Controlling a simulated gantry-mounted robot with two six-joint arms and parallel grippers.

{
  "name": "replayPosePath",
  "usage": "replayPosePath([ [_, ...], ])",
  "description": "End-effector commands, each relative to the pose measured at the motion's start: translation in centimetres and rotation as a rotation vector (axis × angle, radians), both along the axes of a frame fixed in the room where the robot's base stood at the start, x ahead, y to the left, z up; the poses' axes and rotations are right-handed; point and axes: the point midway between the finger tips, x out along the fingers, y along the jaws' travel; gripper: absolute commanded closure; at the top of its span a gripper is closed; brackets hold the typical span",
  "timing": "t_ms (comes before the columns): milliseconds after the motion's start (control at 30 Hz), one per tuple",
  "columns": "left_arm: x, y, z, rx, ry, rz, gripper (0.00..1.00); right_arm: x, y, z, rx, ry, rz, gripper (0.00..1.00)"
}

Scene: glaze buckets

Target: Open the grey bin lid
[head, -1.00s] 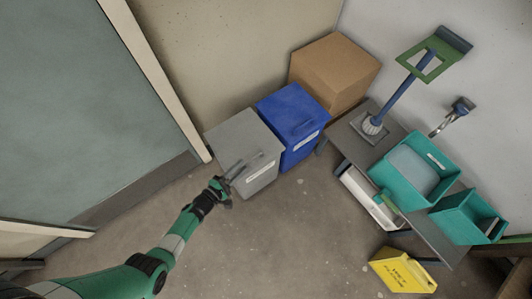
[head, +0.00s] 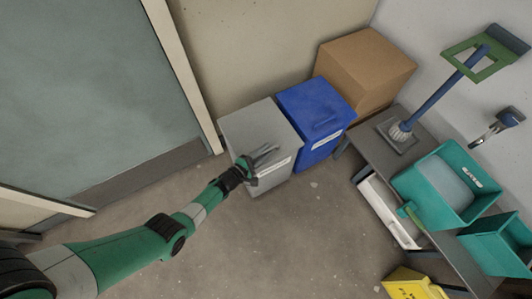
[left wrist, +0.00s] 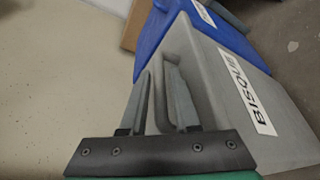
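The grey bin (head: 249,122) stands against the wall, its lid down as far as I can see. It has a raised grey handle and a white label that reads BISQUE in the left wrist view (left wrist: 246,90). My left gripper (head: 266,157) is over the front part of the lid, at the handle. In the left wrist view its two fingers (left wrist: 158,95) stand apart, with part of the handle (left wrist: 172,45) close by or between them. I cannot tell whether they touch it. My right gripper is not in view.
A blue bin (head: 313,112) stands close beside the grey one, with a cardboard box (head: 366,68) behind it. A bench (head: 372,152) with teal tubs (head: 445,185) and a yellow sign (head: 412,285) are to the right. The floor in front of the bins is clear.

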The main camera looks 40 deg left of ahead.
Motion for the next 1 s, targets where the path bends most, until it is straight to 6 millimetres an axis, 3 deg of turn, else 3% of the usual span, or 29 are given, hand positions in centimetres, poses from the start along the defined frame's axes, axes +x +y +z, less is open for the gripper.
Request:
replayPosePath([
  [333, 0.84, -0.01, -0.09, 0.0, 0.0, 0.0, 0.7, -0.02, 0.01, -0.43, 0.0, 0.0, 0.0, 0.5],
  [500, 0.83, 0.01, -0.1, 0.0, 0.0, 0.0, 0.99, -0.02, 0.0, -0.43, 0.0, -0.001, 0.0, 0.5],
  [1000, 0.82, 0.01, -0.09, 0.0, 0.0, 0.0, 1.0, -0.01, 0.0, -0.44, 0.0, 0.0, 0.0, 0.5],
])
